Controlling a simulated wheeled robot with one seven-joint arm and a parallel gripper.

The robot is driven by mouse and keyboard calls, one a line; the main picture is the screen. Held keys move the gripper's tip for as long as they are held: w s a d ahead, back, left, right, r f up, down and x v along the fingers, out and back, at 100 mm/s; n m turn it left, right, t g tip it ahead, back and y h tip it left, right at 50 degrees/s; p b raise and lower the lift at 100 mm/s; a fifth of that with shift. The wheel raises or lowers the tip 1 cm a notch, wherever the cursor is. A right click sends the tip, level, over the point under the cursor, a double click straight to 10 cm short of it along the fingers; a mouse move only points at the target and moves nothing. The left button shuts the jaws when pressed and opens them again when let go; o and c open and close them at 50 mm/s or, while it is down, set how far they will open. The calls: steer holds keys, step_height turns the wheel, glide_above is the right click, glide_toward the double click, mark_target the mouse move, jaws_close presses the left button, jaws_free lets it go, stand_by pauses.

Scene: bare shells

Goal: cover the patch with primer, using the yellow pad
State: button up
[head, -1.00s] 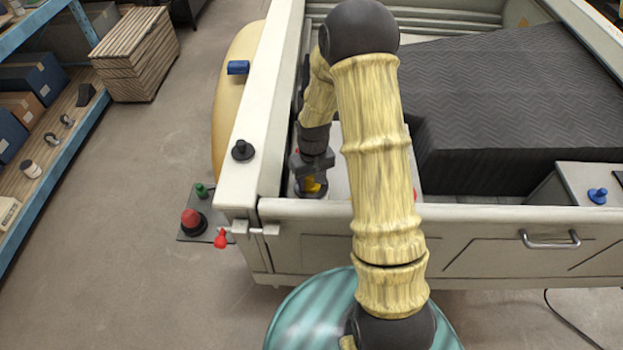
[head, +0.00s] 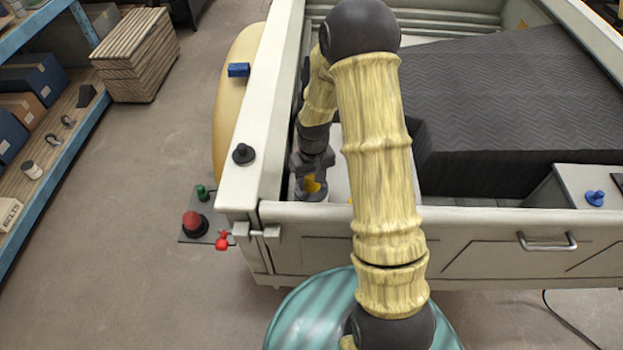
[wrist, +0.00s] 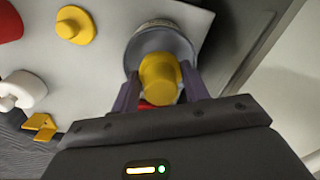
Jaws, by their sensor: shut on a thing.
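My gripper (wrist: 160,92) is shut on a yellow knobbed piece (wrist: 160,78), which looks like the yellow pad. It is held over or in a round grey container (wrist: 140,45); I cannot tell whether it touches the inside. In the head view my gripper (head: 312,172) points down into the truck bed's near left corner, with yellow (head: 311,185) showing below it. A second yellow knobbed disc (wrist: 75,25) lies on the pale surface at upper left in the wrist view. I cannot make out the patch in either view.
A red piece (wrist: 10,22), a white ring-like piece (wrist: 22,90) and a yellow bracket (wrist: 40,126) lie near the gripper. The bed's side wall (head: 262,110) and tailgate (head: 460,235) enclose the corner. A dark quilted cover (head: 500,95) fills the right.

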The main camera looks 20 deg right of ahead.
steer(key=shift+r+p, duration=1.75)
steer(key=shift+r, duration=0.85)
step_height(320, 180, up, 6)
steer(key=shift+r+p, duration=0.1)
steer(key=shift+p, duration=0.65)
steer(key=f+m+b, duration=0.1)
steer(key=f+b, duration=0.1)
steer(key=f+m+b, duration=0.2)
steer(key=b, duration=0.1)
steer(key=f+m+b, duration=0.1)
steer(key=f+b, duration=0.1)
steer(key=f, duration=0.1)
steer(key=shift+w+f, duration=0.1)
steer(key=shift+w, duration=0.25)
steer(key=shift+f+m+b, duration=0.25)
steer(key=shift+m+b, duration=0.25)
steer(key=shift+m, duration=0.1)
steer(key=shift+r, duration=0.15)
